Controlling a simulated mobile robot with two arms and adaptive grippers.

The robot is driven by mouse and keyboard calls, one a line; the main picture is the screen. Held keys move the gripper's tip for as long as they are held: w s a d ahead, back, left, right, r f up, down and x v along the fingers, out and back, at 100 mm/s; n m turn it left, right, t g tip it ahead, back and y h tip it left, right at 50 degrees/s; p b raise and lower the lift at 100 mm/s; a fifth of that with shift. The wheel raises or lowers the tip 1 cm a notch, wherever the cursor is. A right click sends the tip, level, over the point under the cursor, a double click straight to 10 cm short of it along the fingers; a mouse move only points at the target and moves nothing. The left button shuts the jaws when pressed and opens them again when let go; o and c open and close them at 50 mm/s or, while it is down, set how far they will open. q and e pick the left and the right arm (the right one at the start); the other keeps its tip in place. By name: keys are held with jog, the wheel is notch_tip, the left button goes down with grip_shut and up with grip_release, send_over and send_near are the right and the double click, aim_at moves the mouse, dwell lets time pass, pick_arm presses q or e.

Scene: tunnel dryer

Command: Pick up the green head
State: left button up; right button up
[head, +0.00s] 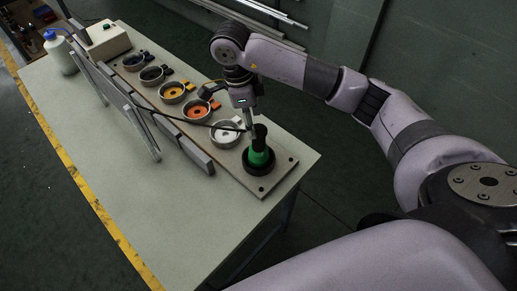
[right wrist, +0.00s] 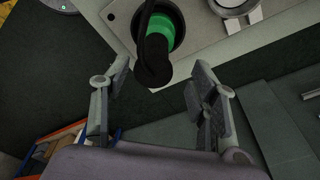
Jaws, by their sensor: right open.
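The green head (head: 259,158) stands upright in a black round holder at the near right end of the board on the table. It has a green body and a black upper part. In the right wrist view the green head (right wrist: 177,36) is at the top centre, and its black part reaches down between the fingers. My right gripper (head: 247,122) is at the top of the head in the head view. In the right wrist view the right gripper (right wrist: 157,72) is open, one finger on each side. I cannot tell whether either finger touches. My left gripper is not in view.
Metal cups with white (head: 227,132), orange (head: 193,110) and yellow (head: 173,93) insides line the board (head: 275,180). Grey bars (head: 183,143) run along its left side. A white bottle (head: 60,54) stands at the far left. The table's (head: 130,190) left part is clear.

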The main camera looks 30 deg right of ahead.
aim_at(261, 142)
jog(key=f, duration=0.3)
jog(key=shift+s+d+f+p, duration=0.2)
jog(key=shift+d+p, duration=0.05)
jog(key=shift+p, duration=0.15)
jog(key=f+p, duration=0.1)
jog(key=s+d+f, duration=0.1)
jog(key=f+p, duration=0.1)
jog(key=f, duration=0.1)
jog(key=shift+s+d+f+p, duration=0.1)
jog(key=shift+s+d+p, duration=0.1)
jog(key=shift+p, duration=0.1)
jog(key=shift+w+f, duration=0.1)
jog(key=shift+f, duration=0.5)
jog(key=shift+c, duration=0.6)
grip_shut()
jog(key=shift+r, duration=0.1)
